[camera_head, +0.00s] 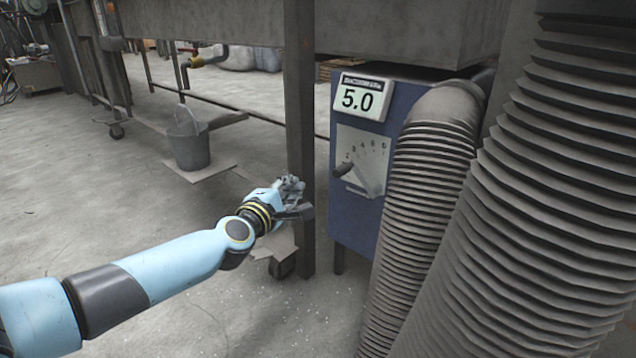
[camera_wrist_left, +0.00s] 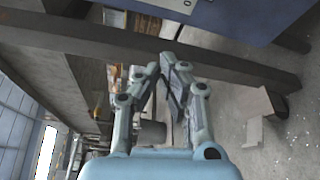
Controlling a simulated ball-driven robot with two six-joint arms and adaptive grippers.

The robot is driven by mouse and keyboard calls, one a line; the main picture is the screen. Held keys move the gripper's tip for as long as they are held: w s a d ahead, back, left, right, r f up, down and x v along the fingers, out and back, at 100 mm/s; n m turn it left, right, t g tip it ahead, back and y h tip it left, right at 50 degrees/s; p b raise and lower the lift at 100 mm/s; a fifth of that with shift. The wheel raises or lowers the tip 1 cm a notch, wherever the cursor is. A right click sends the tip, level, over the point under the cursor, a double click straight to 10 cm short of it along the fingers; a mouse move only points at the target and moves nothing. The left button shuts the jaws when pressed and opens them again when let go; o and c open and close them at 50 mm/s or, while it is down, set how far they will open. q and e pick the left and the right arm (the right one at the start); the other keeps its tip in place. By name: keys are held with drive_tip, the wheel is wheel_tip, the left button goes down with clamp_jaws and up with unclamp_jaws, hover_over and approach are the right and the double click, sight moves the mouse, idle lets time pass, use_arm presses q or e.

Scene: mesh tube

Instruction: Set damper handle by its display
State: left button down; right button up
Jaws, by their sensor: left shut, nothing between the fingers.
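The damper handle (camera_head: 343,169) is a dark knob at the left edge of a pale dial plate (camera_head: 366,152) with numbers along an arc. It sits at the low end of the scale, near the 2. The display (camera_head: 361,98) above it reads 5.0. Both are on the front of a blue box (camera_head: 352,223). My left gripper (camera_head: 300,190) is shut and empty, left of and a little below the handle, apart from it. In the left wrist view the gripper's fingertips (camera_wrist_left: 170,62) are close together. The right gripper is not in view.
Ribbed grey hoses (camera_head: 425,190) hang right of the dial, close to it. A dark steel post (camera_head: 300,100) stands left of the box, by my left gripper. A bucket (camera_head: 188,140) stands on the floor farther left. The floor at left is mostly open.

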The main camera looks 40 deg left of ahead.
use_arm(q)
drive_tip(key=b+x, duration=0.3)
drive_tip(key=x, duration=0.6)
drive_tip(key=d, duration=0.1)
drive_tip(key=d+p, duration=0.1)
drive_tip(key=d+r, duration=0.1)
drive_tip(key=d, duration=0.1)
drive_tip(key=shift+s+p, duration=0.3)
drive_tip(key=shift+p, duration=0.05)
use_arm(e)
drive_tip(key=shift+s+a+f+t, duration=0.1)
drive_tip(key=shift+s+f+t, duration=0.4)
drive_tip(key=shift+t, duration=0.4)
